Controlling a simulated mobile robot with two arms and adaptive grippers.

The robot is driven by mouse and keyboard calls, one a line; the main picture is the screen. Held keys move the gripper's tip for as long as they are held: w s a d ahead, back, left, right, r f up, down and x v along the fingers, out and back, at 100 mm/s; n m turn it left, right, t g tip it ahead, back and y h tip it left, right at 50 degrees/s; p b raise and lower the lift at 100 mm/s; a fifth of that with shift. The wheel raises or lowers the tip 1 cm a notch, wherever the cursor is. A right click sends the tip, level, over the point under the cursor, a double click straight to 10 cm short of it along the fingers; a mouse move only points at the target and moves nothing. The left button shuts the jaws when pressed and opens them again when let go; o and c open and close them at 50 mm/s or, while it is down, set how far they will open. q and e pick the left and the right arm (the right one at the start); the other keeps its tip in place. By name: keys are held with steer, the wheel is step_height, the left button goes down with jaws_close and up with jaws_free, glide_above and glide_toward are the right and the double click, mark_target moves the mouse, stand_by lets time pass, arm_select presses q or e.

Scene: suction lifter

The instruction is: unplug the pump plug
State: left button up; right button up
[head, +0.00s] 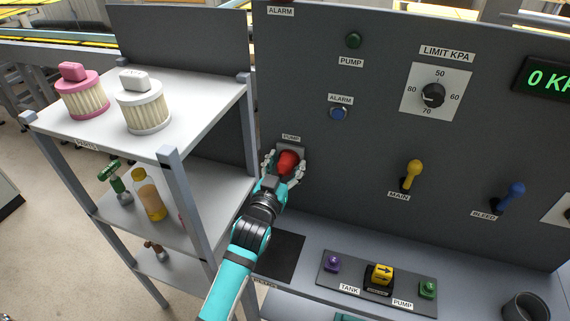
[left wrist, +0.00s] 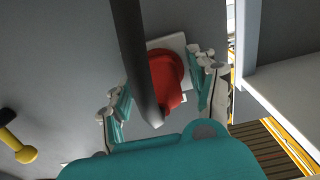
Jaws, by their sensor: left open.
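The red pump plug (head: 288,162) sits at its socket plate on the grey panel, under a PUMP label. It also shows in the left wrist view (left wrist: 168,75), in front of its pale plate (left wrist: 175,43). My left gripper (head: 285,168) is open, with one finger on each side of the plug. In the left wrist view the fingers (left wrist: 160,95) stand apart around the plug. A dark bar crosses in front of the plug there and hides part of it. I cannot tell whether the fingers touch the plug. My right gripper is not in view.
A shelf (head: 215,93) with a pink filter (head: 82,97) and a white filter (head: 144,106) stands left of the arm. The panel holds a yellow MAIN lever (head: 412,172) and a blue BLEED lever (head: 512,194). A button box (head: 330,270) and a dark cup (head: 525,306) are below.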

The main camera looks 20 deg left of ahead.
mark_target(281, 175)
arm_select(q)
jaws_close()
stand_by(0.5)
steer(key=shift+s, duration=0.2)
steer(key=shift+s+p, duration=0.65)
steer(key=shift+s, duration=0.55)
steer(key=shift+s+a+p, duration=0.1)
steer(key=shift+s+p, duration=0.45)
steer(key=shift+s, duration=1.05)
